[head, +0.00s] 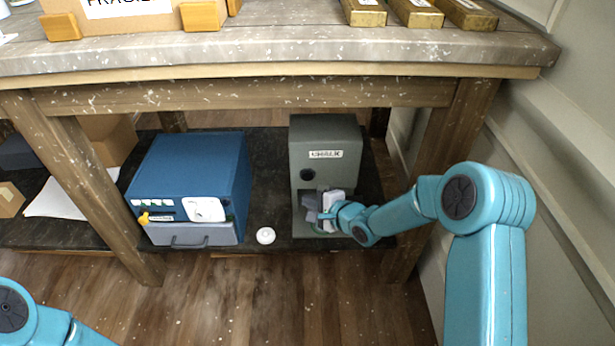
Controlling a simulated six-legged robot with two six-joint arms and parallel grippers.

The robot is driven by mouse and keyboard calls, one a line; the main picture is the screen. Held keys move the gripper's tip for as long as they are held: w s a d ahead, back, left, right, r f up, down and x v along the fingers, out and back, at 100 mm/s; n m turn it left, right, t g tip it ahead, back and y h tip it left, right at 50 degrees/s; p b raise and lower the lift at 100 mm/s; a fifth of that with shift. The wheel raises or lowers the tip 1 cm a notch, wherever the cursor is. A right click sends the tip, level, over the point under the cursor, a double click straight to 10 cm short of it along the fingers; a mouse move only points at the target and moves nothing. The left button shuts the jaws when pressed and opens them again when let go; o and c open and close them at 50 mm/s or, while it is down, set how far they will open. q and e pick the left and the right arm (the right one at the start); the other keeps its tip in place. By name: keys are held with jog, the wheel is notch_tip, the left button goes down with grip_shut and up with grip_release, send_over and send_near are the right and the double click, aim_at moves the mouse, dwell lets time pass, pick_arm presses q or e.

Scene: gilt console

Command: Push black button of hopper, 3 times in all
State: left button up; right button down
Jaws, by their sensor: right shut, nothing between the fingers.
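The hopper is a dark grey-green box (337,138) with a white CHALK label, standing on the low shelf under the table. A round black button (307,174) shows on its front, below and left of the label. My right gripper (314,216) is shut and empty in front of the hopper's lower front, below the button and apart from it in the picture. It hides part of the lower front, and I cannot tell whether it touches the box. Part of my left arm shows at the bottom left, but its gripper is outside the view.
A blue box (190,160) with a yellow knob, white dial and grey drawer stands left on the shelf (270,190). A small white round object (265,235) lies between the boxes. The tabletop (280,55) overhangs them; table legs stand on both sides, with a wall at right.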

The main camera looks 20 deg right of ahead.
aim_at(307, 176)
jog(key=shift+w+d+p, duration=0.25)
jog(key=shift+w+p, duration=0.05)
jog(key=shift+w, duration=0.55)
jog(key=shift+w+d+p, duration=0.25)
jog(key=shift+w+p, duration=0.1)
jog(key=shift+w, duration=0.5)
jog(key=shift+w+d+p, duration=0.25)
jog(key=shift+w+p, duration=0.05)
jog(key=shift+w, duration=0.55)
jog(key=shift+w+d+p, duration=0.15)
jog(key=shift+w+p, duration=0.25)
jog(key=shift+p, duration=0.1)
